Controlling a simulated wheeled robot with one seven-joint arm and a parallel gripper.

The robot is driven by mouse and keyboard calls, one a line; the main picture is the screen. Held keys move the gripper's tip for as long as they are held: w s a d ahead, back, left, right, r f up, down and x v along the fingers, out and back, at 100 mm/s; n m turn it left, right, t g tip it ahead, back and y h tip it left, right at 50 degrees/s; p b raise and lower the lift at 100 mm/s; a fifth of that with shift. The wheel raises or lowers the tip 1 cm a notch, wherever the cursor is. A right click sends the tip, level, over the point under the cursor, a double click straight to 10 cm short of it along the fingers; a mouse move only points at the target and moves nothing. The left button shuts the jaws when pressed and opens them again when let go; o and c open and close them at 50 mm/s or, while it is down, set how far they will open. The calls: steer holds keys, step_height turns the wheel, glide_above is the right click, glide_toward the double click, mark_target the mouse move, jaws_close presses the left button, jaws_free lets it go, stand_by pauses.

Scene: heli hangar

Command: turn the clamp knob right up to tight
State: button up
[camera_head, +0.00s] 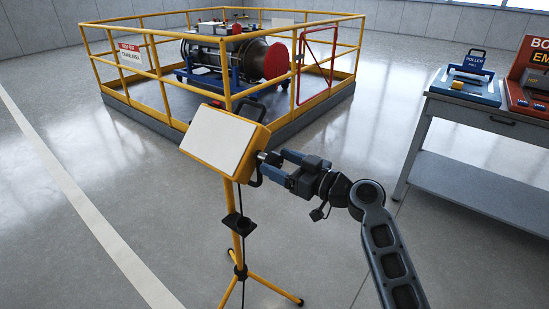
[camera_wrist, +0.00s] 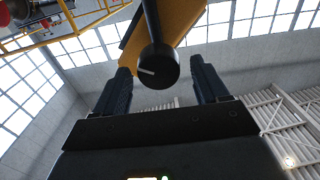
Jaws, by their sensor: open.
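The clamp knob is a black round knob with a white pointer line (camera_wrist: 157,68) in the wrist view. It sits on a short shaft at the edge of a yellow-framed panel on a stand. In the head view the knob (camera_head: 262,156) shows small at the panel's right side. My gripper (camera_head: 285,163) is open, with its two blue-grey fingers pointing at the knob. In the wrist view the knob lies between the fingertips of my gripper (camera_wrist: 160,80), with a gap on each side. The pointer line points left. The panel (camera_head: 222,140) has a blank pale face.
The yellow tripod stand (camera_head: 238,250) has spread feet and a hanging cable. A yellow railing (camera_head: 130,65) encloses an engine (camera_head: 235,55) behind it. A grey workbench (camera_head: 480,115) with a blue box (camera_head: 468,82) and a red box (camera_head: 530,85) stands at right. The floor at left is clear.

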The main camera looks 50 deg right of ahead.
steer(key=shift+w, duration=1)
steer(key=c, duration=1)
